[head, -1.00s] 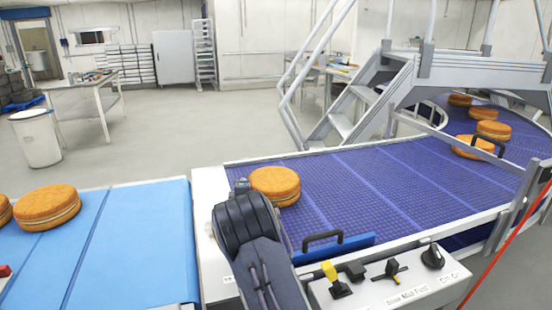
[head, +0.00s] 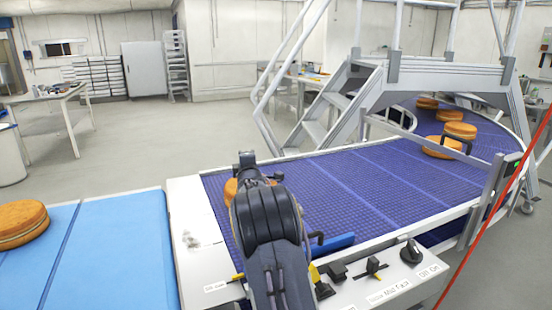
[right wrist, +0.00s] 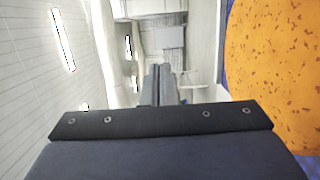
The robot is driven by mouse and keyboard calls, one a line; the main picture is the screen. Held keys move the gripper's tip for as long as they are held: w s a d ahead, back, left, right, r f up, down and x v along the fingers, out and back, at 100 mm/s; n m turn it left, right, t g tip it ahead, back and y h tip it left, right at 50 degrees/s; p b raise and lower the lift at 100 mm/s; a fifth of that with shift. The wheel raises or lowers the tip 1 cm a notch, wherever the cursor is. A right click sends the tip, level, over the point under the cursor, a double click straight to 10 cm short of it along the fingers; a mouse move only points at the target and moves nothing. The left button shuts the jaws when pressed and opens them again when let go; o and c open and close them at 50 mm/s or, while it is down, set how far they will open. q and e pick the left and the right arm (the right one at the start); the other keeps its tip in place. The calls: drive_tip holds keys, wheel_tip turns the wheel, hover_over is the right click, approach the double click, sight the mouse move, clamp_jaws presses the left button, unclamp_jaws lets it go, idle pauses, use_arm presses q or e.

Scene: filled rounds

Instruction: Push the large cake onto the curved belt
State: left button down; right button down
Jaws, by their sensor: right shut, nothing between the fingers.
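A round orange cake (head: 231,190) with a pale filling layer lies on the near end of the purple curved belt (head: 330,187), mostly hidden behind my right arm in the head view. Its speckled orange top (right wrist: 280,70) fills the right side of the right wrist view, with a strip of purple belt beside it. My right gripper (head: 247,158) is shut and empty, reaching past the cake; its closed fingers (right wrist: 162,85) show no contact with it in the wrist view. Another similar cake (head: 22,222) sits on the blue belt (head: 110,250) at left. My left gripper is not in view.
Several more cakes (head: 459,131) sit farther along the curved belt. A control panel (head: 385,278) with knobs and a blue guard with a dark handle (head: 330,242) lie at the near edge. Metal stairs (head: 335,105) cross the belt behind.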

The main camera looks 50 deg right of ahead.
drive_tip(key=s+d, duration=0.4)
drive_tip(key=d, duration=0.6)
drive_tip(key=shift+s+d, duration=0.15)
drive_tip(key=shift+s, duration=0.1)
drive_tip(key=s+a+m+g+y+p, duration=0.1)
drive_tip(key=s+a+m+y+p, duration=0.2)
drive_tip(key=s+a, duration=0.5)
drive_tip(key=s+a+m+g+y, duration=0.2)
drive_tip(key=s+a+m+y, duration=0.15)
drive_tip(key=a, duration=0.95)
drive_tip(key=s+a+m+g+y+p, duration=0.1)
drive_tip(key=s+a+m+y+p, duration=0.25)
drive_tip(key=a, duration=0.65)
drive_tip(key=s+a+f+m+g+y, duration=0.1)
drive_tip(key=s+a+f+g+y, duration=0.1)
drive_tip(key=s+a, duration=0.8)
drive_tip(key=s+a+f+m+g+y, duration=0.1)
drive_tip(key=s+a+f, duration=0.3)
drive_tip(key=s+a, duration=0.6)
drive_tip(key=shift+s+a+f+g+y, duration=0.2)
drive_tip(key=shift+f+g+y, duration=0.1)
drive_tip(key=shift+g+y, duration=0.55)
